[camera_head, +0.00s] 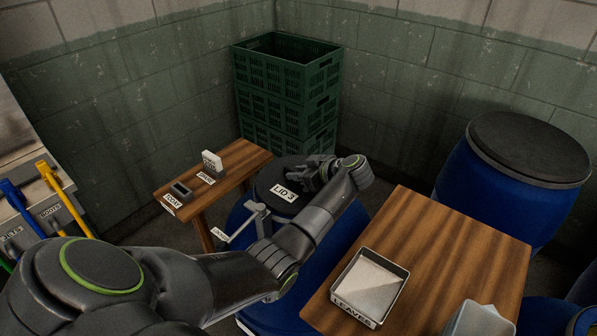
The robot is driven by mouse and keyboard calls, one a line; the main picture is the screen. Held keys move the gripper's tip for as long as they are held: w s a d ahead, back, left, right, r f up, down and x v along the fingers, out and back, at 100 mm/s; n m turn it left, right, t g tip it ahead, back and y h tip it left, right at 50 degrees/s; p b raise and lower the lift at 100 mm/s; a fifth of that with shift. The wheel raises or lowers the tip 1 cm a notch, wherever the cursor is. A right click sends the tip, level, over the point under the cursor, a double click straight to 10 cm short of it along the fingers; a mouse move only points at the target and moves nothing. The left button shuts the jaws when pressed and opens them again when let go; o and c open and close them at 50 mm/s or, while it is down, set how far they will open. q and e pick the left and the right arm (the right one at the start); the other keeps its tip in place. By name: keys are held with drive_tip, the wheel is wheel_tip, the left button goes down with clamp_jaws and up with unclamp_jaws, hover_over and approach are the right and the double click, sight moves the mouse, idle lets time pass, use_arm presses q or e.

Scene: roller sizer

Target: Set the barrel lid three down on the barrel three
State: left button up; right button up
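The dark round lid marked "LID 3" (264,184) is over the top of a blue barrel (345,236), near the middle of the view. It looks level and lined up with the barrel, but I cannot tell whether it rests fully on the rim. My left gripper (312,172) is at the lid's upper right side, its fingers low over the lid. The fingers are dark against the dark lid, so their grip is unclear. My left forearm hides part of the barrel and the lid's right edge. My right gripper is not in view.
A grey lever with a white tag (246,220) is at the barrel's front left. A small wooden table (228,167) is at left; a larger one (440,245) with a "LEAVES" tray (339,303) is at right. Green crates (285,90) stand behind. Another lidded blue barrel (490,200) stands right.

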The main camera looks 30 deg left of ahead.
use_arm(q)
drive_tip(key=o, duration=0.3)
drive_tip(key=shift+r, duration=0.1)
drive_tip(key=shift+r, duration=0.3)
drive_tip(key=b+v, duration=0.1)
drive_tip(key=v, duration=1)
drive_tip(key=shift+r, duration=0.1)
drive_tip(key=shift+s+d+r+b, duration=0.15)
drive_tip(key=shift+d+r+b, duration=0.15)
drive_tip(key=shift+d+r, duration=0.15)
drive_tip(key=shift+a+f, duration=0.1)
